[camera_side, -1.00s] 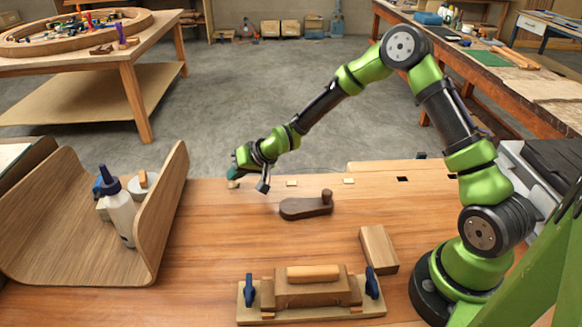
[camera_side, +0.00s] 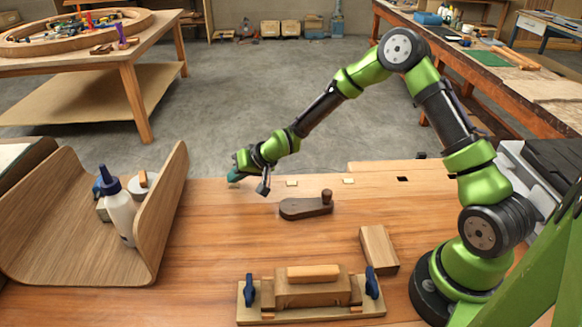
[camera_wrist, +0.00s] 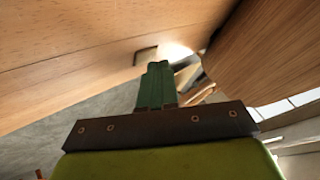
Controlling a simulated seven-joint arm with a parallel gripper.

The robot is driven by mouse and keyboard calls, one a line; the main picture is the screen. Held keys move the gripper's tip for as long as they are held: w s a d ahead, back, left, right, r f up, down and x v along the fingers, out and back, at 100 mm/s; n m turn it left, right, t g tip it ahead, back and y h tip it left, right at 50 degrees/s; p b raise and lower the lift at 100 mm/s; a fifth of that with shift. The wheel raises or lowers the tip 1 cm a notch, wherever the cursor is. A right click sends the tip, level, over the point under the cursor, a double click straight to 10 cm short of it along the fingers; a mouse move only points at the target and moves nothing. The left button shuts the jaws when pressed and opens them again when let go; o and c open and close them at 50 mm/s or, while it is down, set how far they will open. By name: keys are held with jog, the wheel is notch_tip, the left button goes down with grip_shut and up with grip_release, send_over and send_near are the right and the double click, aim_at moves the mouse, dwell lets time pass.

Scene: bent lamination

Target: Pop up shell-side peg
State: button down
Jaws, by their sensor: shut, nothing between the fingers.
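My gripper (camera_side: 234,175) is at the bench's far edge, at the left end of a row of small square spots. Its green fingers (camera_wrist: 155,68) are shut together and empty. In the wrist view their tips are close to a dark square opening (camera_wrist: 145,55) in the wood; I cannot tell whether they touch. The shell-side peg is not clearly visible in the side view, where the fingers cover its spot. Two pale square pegs, one at the middle (camera_side: 292,183) and one farther right (camera_side: 348,181), look nearly flush with the bench.
The bent wood shell (camera_side: 165,215) stands at left, with a glue bottle (camera_side: 120,210) inside. A dark wooden piece with a knob (camera_side: 305,207) lies near the gripper. A clamped wooden fixture (camera_side: 312,290) and a block (camera_side: 378,248) are in front. A dark square hole (camera_side: 402,179) is at right.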

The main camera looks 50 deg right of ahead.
aim_at(238, 186)
jog(key=shift+f, duration=0.45)
dwell(0.5)
jog(key=shift+r, duration=0.15)
jog(key=shift+s+r, duration=0.1)
jog(key=shift+r, duration=3.15)
jog(key=shift+f, duration=0.1)
